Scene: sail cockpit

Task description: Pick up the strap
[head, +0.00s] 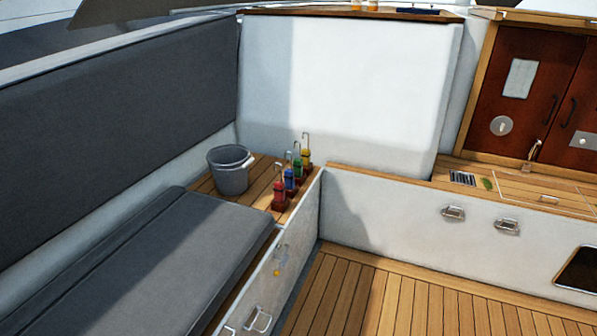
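I cannot make out any thing that is clearly a strap. A small green item (487,183), too small to identify, lies on the wooden ledge at the right beside a dark vent grille (463,178). Several small coloured items with upright metal hooks stand in a row on the wooden bench end, among them a red one (280,200) and a blue one (290,181). Neither of my grippers is in view.
A grey bucket (229,173) stands on the bench end behind a dark cushion (150,262). Metal latches (453,213) stick out from the white walls. Brown cabinet doors (535,85) are at the upper right. The visible slatted floor (400,300) is clear.

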